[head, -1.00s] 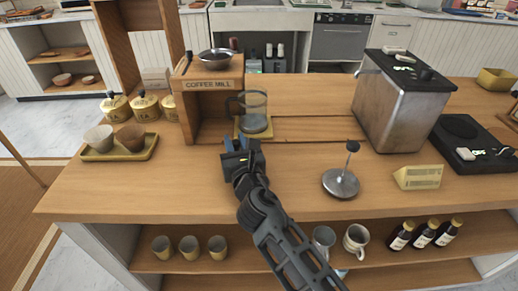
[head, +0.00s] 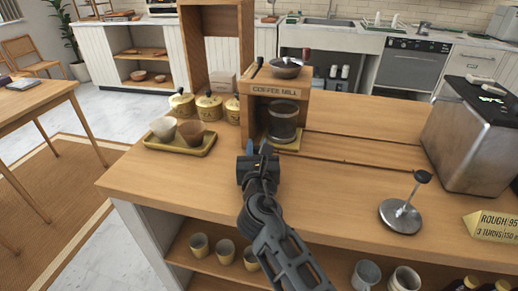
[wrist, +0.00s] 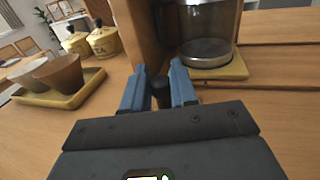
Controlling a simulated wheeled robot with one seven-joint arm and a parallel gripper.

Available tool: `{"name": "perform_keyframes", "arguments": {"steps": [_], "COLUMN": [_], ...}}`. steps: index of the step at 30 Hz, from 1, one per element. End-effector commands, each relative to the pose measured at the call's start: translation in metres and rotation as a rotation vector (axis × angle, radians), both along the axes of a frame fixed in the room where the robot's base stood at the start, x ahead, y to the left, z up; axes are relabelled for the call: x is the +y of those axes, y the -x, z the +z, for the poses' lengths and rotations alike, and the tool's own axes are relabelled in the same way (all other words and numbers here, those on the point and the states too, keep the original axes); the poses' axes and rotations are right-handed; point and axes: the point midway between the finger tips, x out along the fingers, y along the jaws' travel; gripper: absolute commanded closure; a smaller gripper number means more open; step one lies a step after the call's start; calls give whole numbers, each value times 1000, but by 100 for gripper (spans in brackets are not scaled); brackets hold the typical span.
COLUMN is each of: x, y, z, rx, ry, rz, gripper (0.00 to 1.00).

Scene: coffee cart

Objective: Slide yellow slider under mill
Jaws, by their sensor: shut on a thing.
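The yellow slider (head: 292,143) is a flat plate on the counter with a glass jug (head: 284,122) standing on it. The wooden coffee mill (head: 276,91) stands at the left, with a bowl on top and an open bay below. The jug and slider sit at the mill's bay, toward its right side. My gripper (head: 258,150) is at the slider's front left. In the wrist view my gripper (wrist: 160,90) has its blue fingers closed on a small black knob (wrist: 161,92), apparently the slider's. How the knob joins the slider is hidden.
A yellow tray (head: 181,150) with two cups lies left of the mill, near several yellow canisters (head: 209,108). Grooves (head: 360,158) run across the counter to the right. A metal tamper (head: 402,214) and a steel machine (head: 468,142) stand farther right.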

Motion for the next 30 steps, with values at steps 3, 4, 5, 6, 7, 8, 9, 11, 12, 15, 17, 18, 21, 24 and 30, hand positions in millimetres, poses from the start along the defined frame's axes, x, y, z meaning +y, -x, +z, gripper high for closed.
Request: {"name": "perform_keyframes", "arguments": {"steps": [3,4,5,6,7,8,9,11,12,15,17,18,21,24,30], "x": [7,6,6,6,6,5,5,4,4,4,4,5,6,7,9], "y": [0,0,0,0,0,0,0,0,0,4,10,14,31,48,72], "z": [1,1,1,1,1,1,1,1,1,0,0,0,0,0,0], "rx": [-3,-3,-3,-3,-3,-3,-3,-2,-2,-1,-1,-1,-1,-1,-2], "ry": [-2,-2,-2,-2,-1,-1,-1,-1,-1,-1,-2,-2,-3,-2,-2], "rz": [15,14,14,13,13,12,11,10,10,9,9,9,11,11,12], "gripper": [63,60,58,55,55,55,55,55,55,55,55,55,55,55,55]}}
